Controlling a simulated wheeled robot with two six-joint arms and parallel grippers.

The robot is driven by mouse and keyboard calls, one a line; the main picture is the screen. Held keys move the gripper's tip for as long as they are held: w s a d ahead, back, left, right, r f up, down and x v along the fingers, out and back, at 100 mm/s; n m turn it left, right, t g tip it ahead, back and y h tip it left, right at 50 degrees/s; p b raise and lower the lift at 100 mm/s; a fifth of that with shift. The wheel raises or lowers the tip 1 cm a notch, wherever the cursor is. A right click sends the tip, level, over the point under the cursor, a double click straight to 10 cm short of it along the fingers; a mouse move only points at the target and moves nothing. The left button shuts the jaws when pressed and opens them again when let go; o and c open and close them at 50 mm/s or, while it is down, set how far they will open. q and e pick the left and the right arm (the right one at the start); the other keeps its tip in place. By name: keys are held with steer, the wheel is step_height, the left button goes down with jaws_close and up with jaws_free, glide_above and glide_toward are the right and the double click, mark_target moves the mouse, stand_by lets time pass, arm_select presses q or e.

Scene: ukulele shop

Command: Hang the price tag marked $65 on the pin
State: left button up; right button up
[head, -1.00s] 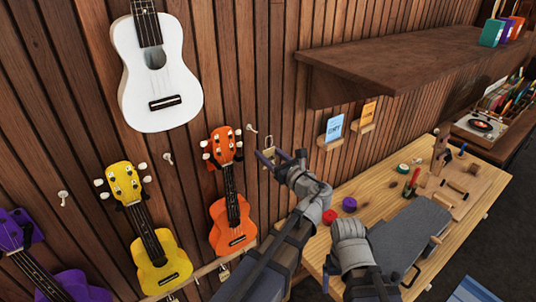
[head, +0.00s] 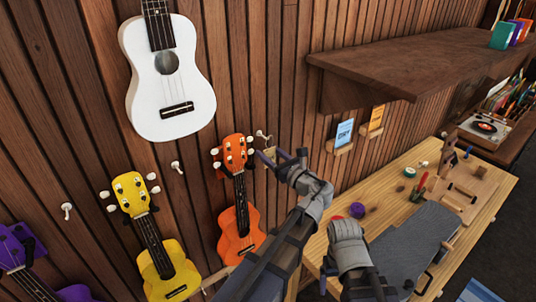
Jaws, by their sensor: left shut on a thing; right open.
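My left gripper (head: 272,157) is shut beside the orange ukulele's head, close to the wall. A small pale price tag (head: 268,141) shows at its tips. The tag is too small for me to read its price. A white pin (head: 262,133) on the plank wall is right above and beside the tips. The tag and pin overlap in the picture, and I cannot tell whether they touch. Other pins are on the wall between the ukuleles (head: 177,166) and at the far left (head: 67,208). My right arm shows at lower centre; its gripper fingers are hidden.
The orange ukulele (head: 243,238) hangs just left of my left gripper, with a yellow one (head: 167,270) and a white one (head: 171,100) further left. A dark shelf (head: 400,62) juts out at right. A workbench (head: 385,190) with tools stands below it.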

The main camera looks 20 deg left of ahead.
arm_select(q)
steer(key=shift+w+a+f, duration=0.15)
steer(key=shift+w+a, duration=0.1)
steer(key=shift+a, duration=0.05)
steer(key=shift+w+a+f, duration=0.2)
steer(key=shift+a+f, duration=0.05)
steer(key=shift+a, duration=0.1)
steer(key=shift+w+a+f+b, duration=0.1)
steer(key=shift+w+f+b, duration=0.05)
steer(key=shift+b, duration=0.35)
arm_select(e)
steer(key=shift+w+a+f, duration=0.1)
steer(key=shift+a+f, duration=0.15)
steer(key=shift+f, duration=0.3)
arm_select(q)
steer(key=o, duration=1.4)
